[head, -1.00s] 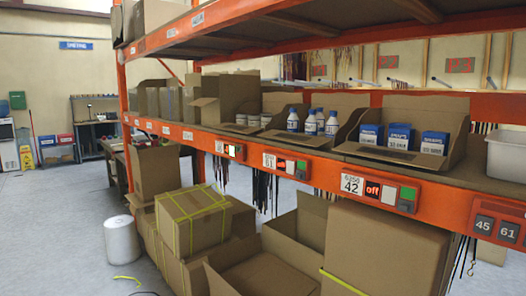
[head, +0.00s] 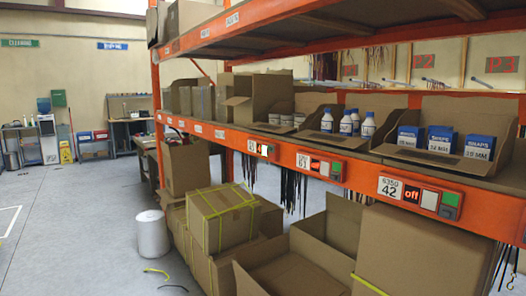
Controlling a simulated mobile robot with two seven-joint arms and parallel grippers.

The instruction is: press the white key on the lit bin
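Three key modules sit on the orange shelf beam. The left module (head: 263,149) shows a small display that seems to hold a digit rather than "off", with a white key (head: 265,150) beside it; it is too small to read surely. The middle module (head: 320,166), under the white bottles (head: 349,122), has a red display that seems to read "off", a white key (head: 325,166) and a green key. Neither gripper is in view.
Open cardboard bins hold bottles and blue-white boxes (head: 439,139). Large cartons (head: 222,217) stand under the shelf, in front of the beam's lower side. The floor (head: 70,220) at left is mostly clear.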

